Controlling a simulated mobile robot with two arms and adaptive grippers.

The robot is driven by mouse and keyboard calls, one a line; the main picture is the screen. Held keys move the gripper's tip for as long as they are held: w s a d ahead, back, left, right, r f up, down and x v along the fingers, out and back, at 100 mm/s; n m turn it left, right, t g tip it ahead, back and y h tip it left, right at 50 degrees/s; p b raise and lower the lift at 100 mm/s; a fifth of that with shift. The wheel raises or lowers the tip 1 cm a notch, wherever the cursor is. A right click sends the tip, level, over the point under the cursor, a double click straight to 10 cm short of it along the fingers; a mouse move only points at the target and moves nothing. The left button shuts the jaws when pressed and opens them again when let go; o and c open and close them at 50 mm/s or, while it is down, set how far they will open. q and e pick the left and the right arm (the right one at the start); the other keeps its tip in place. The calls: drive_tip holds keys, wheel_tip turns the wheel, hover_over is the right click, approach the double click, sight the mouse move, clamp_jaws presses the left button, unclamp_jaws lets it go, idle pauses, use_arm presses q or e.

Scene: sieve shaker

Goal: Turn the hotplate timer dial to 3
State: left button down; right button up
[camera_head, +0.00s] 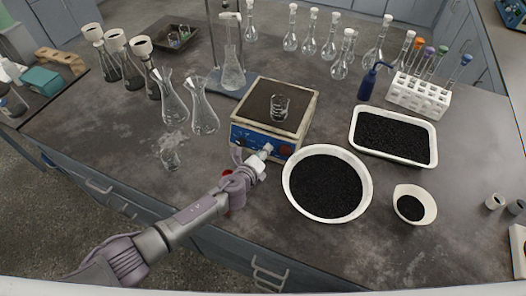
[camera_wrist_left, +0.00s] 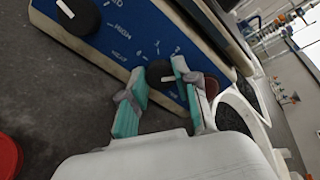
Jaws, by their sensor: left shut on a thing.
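The hotplate (camera_head: 238,137) stands near the front edge of the bench, with a blue front panel and a dark top. My left gripper (camera_head: 266,150) is at this panel. In the left wrist view, the black timer dial (camera_wrist_left: 160,72) with a white pointer mark sits between the teal-padded fingers of my left gripper (camera_wrist_left: 158,75), which is shut on it. Small white markings surround the dial, too small to read surely. A second black dial (camera_wrist_left: 80,14) with a white mark is apart from the fingers, near lettering like "HIGH". My right gripper is not in view.
A glass beaker (camera_head: 280,107) stands on the hotplate. A round white bowl (camera_head: 290,185) of black grains is close to its right. Flasks (camera_head: 204,115) stand to its left, and a white tray (camera_head: 434,150) lies at the right. A red object (camera_wrist_left: 8,156) is at the wrist view's left edge.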

use_arm(q)
drive_tip(key=shift+s+f+m, duration=0.1)
drive_tip(key=shift+m, duration=0.2)
drive_tip(key=c, duration=0.8)
unclamp_jaws()
drive_tip(key=shift+c, duration=0.2)
drive_tip(key=v, duration=1.2)
